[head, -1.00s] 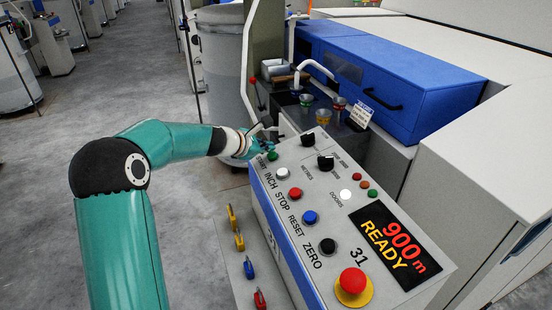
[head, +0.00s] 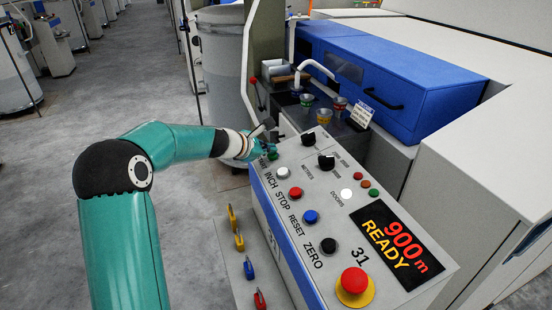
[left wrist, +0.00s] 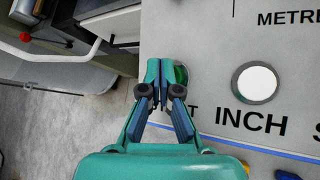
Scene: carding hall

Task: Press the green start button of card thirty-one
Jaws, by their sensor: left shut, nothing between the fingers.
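The control panel (head: 300,175) of card 31 has a row of buttons along its left edge. The green start button (head: 273,156) is at the far end, by the START label, which my gripper partly covers. My left gripper (head: 264,149) is shut and empty, with its fingertips right at this button. In the left wrist view the shut fingertips (left wrist: 160,68) cover the left part of the green button (left wrist: 181,75); its right edge shows. I cannot tell whether they touch it. My right gripper is not in view.
The white inch button (head: 283,172) is nearest to start, then the red stop (head: 296,193), blue reset and black zero. A red emergency button (head: 354,281) is at the near end. Black knobs (head: 326,161) stand right of start. A grey can (head: 222,60) stands behind.

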